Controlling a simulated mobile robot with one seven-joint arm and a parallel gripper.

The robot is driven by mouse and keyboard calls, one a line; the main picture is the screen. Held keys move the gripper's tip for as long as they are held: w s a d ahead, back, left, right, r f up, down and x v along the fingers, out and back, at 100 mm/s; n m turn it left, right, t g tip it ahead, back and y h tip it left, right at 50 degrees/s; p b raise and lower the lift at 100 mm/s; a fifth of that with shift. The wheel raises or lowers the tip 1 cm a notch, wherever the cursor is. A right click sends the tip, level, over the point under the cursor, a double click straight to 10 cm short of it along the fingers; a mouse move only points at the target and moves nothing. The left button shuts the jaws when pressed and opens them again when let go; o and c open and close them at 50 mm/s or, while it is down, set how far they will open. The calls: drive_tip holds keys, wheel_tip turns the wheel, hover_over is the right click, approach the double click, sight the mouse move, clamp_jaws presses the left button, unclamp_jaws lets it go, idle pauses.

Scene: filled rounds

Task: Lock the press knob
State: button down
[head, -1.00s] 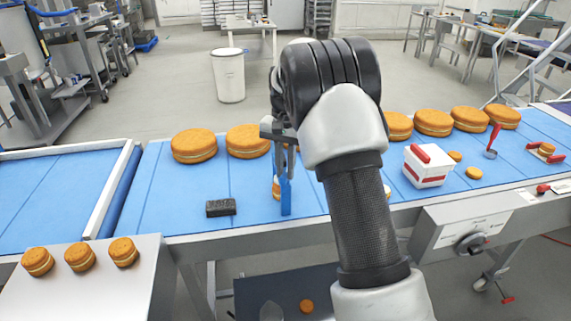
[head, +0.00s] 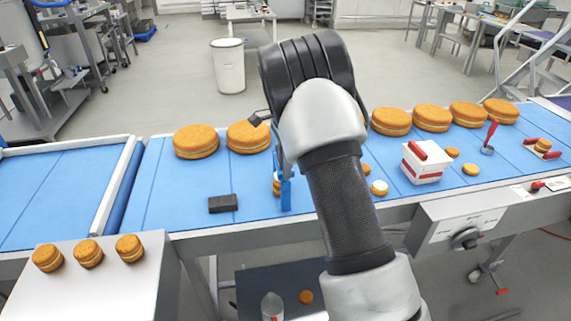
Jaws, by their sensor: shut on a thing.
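My gripper (head: 284,192) reaches down over the blue belt, right of the dark block, with a blue part at its lower end. It is shut on what looks like a small filled round (head: 276,184), partly hidden by the blue part. A dark round knob (head: 466,238) sits on the grey panel (head: 455,226) at the belt's front right, well apart from my gripper. A red button (head: 537,187) is farther right. I cannot tell which of these, if either, is the press knob. My arm covers the belt's middle.
A dark block (head: 223,204) lies left of my gripper. A white box with red parts (head: 426,163), small rounds and a red-handled tool (head: 490,138) stand on the right. Large rounds (head: 195,141) line the far edge. Three rounds (head: 88,254) sit on the front-left table.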

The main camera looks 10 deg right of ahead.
drive_tip(key=shift+r+m, duration=0.1)
drive_tip(key=shift+m, duration=0.5)
drive_tip(key=c, duration=1.7)
unclamp_jaws()
drive_tip(key=shift+r, duration=8.7)
